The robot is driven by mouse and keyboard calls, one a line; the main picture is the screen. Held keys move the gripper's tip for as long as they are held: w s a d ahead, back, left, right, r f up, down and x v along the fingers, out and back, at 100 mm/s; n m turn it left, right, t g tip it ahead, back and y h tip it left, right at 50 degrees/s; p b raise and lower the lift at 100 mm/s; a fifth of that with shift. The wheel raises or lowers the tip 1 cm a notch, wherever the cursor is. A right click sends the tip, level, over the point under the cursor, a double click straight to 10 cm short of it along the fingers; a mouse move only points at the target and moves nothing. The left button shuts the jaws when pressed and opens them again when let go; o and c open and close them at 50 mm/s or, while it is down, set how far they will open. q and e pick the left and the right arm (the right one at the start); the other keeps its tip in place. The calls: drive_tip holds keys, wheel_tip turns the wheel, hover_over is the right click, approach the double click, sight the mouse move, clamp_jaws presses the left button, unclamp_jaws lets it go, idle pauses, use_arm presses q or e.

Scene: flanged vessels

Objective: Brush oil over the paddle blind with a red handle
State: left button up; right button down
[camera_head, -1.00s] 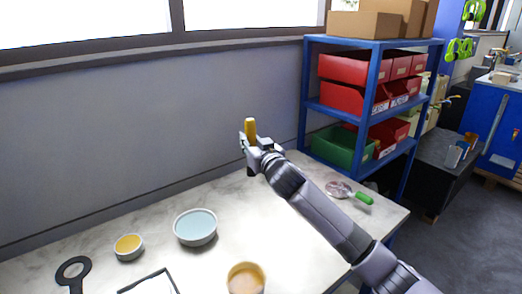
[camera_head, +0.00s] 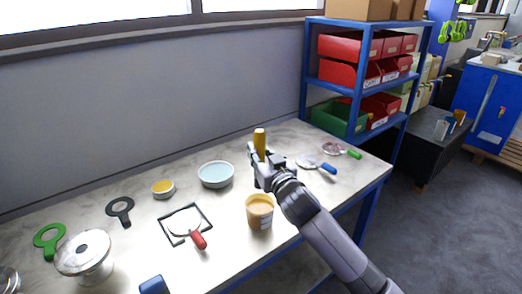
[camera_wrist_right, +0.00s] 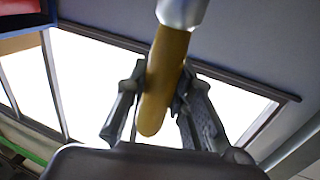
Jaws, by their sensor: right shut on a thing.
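The paddle blind with a red handle (camera_head: 198,241) lies flat on the table inside a black square outline. Its disc (camera_head: 183,226) is pale grey, and the red handle points toward the front right. My right gripper (camera_head: 259,158) is shut on the yellow handle (camera_head: 260,140) of a brush, which stands roughly upright above the table, behind the tub. The right wrist view shows the handle (camera_wrist_right: 163,85) between both fingers, with a metal ferrule (camera_wrist_right: 181,10) at its end. The bristles are hidden. The blind is left of my gripper and apart from it. My left gripper is not in view.
A tub (camera_head: 260,210) of tan contents stands beside my right arm. A pale blue bowl (camera_head: 215,175) and a small yellow-filled bowl (camera_head: 163,189) stand behind the blind. Blue-handled (camera_head: 328,168) and green-handled (camera_head: 353,154) paddles lie right. A lidded pot (camera_head: 85,257) stands left.

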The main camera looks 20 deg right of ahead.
drive_tip(key=shift+f+b, duration=0.65)
drive_tip(key=shift+f, duration=0.2)
wheel_tip(320, 180, down, 4)
drive_tip(key=b, duration=0.4)
drive_tip(key=shift+f, duration=0.1)
drive_tip(key=shift+f+b, duration=1.3)
drive_tip(key=shift+f, duration=0.65)
wheel_tip(320, 180, up, 6)
drive_tip(key=p, duration=0.6)
drive_tip(key=shift+s+r, duration=0.1)
drive_tip(key=shift+r, duration=0.15)
wheel_tip(320, 180, up, 4)
drive_tip(key=p, duration=0.4)
drive_tip(key=shift+r+p, duration=0.1)
drive_tip(key=shift+p, duration=0.2)
